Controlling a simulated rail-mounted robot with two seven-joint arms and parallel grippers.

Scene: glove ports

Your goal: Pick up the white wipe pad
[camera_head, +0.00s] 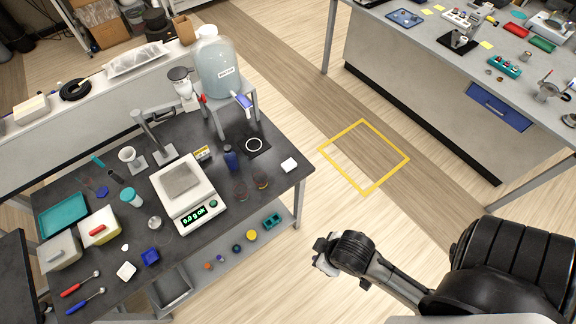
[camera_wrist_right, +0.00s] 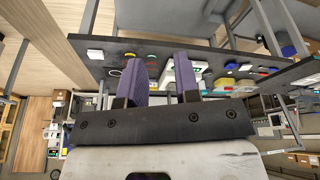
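A small white pad (camera_head: 289,165), which looks like the wipe pad, lies flat on the dark bench top near its right corner. In the right wrist view a white pad (camera_wrist_right: 95,55) lies near the left end of the bench. A second small white piece (camera_head: 126,271) lies near the bench's front; I cannot tell what it is. My right gripper (camera_wrist_right: 164,78) is open with nothing between its purple fingers. In the head view my right arm ends over the floor, to the right of the bench and apart from the pad. My left gripper is not in view.
The dark bench (camera_head: 215,139) holds a balance (camera_head: 183,190), a large bottle (camera_head: 216,68) on a stand, a blue bottle (camera_head: 230,158) and amber-bottomed glasses beside the pad. A lower shelf (camera_head: 222,262) holds small items. A yellow floor square (camera_head: 363,189) and open floor lie to the right.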

